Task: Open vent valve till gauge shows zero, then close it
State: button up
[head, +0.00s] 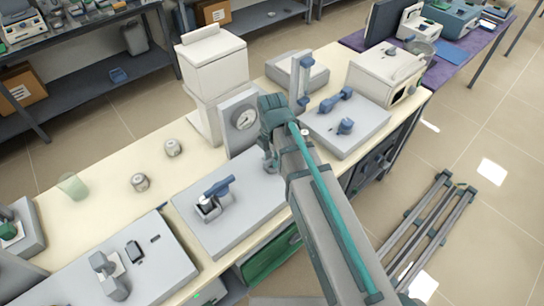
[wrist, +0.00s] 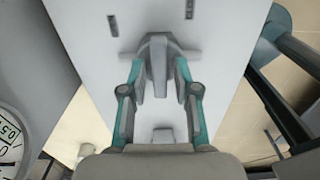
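A grey valve handle (wrist: 158,60) stands out from a pale panel (wrist: 90,25) in the wrist view. Small labels flank it; the right one seems to read CLOSE. My gripper (wrist: 159,72) is open, with one finger on each side of the handle's lower part. I cannot tell whether either finger touches it. A round gauge (head: 245,118) is on an upright grey panel left of my wrist in the head view. Part of its dial also shows at the left edge of the wrist view (wrist: 8,135); the needle reading is unclear. My arm hides the gripper and handle in the head view.
A blue-handled fixture (head: 215,192) sits on a grey plate in front of the gauge. Another plate (head: 345,130) with blue handles is to the right. A white furnace (head: 390,75) and a tall white unit (head: 212,70) stand behind.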

grip_shut()
jog(key=shift+m, duration=0.4)
jog(key=m, duration=0.3)
jog(key=shift+p, duration=0.35)
jog(key=m, duration=0.9)
jog(key=shift+p, duration=0.4)
jog(key=m, duration=0.5)
